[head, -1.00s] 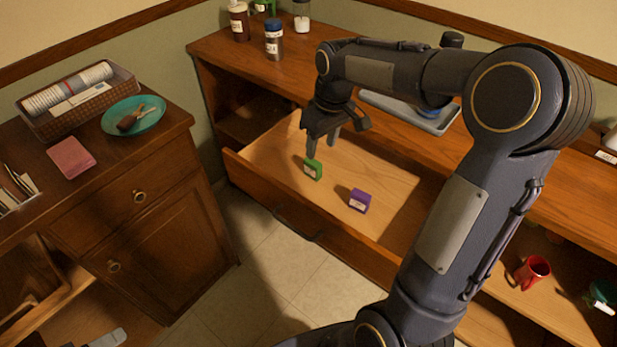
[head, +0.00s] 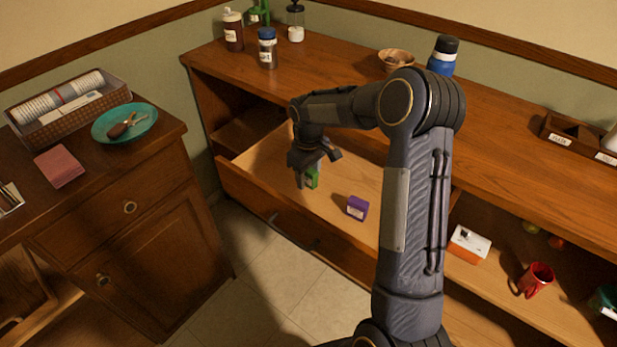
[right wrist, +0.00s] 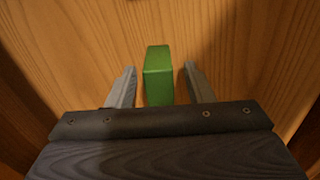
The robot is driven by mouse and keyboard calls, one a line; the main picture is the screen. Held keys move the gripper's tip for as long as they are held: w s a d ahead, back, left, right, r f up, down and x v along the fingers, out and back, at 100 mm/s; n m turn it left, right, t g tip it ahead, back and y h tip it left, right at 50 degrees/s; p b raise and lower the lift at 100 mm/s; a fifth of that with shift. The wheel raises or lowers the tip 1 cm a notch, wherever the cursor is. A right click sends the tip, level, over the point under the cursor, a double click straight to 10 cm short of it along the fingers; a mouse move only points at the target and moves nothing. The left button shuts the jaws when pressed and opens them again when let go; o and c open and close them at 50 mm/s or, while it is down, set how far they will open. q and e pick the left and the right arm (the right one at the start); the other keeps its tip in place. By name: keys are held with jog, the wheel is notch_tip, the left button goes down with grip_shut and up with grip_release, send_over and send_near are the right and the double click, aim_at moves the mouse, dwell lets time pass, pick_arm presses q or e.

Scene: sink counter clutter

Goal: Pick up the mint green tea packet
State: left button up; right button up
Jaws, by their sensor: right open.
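The green tea packet (head: 313,179) stands in the open drawer (head: 285,200). It also shows in the right wrist view as a green block (right wrist: 159,75). My right gripper (head: 307,178) reaches down into the drawer at the packet. In the right wrist view its two fingers (right wrist: 155,84) are open, one on each side of the packet, with a gap on both sides. In the head view the gripper hides part of the packet. My left gripper is not in view.
A purple packet (head: 357,207) stands in the drawer to the right of the green one. The counter (head: 340,75) above holds bottles and a bowl (head: 396,61). A shelf at right holds a red mug (head: 536,279). A side cabinet (head: 140,215) stands at left.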

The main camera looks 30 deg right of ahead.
grip_shut()
dwell(0.3)
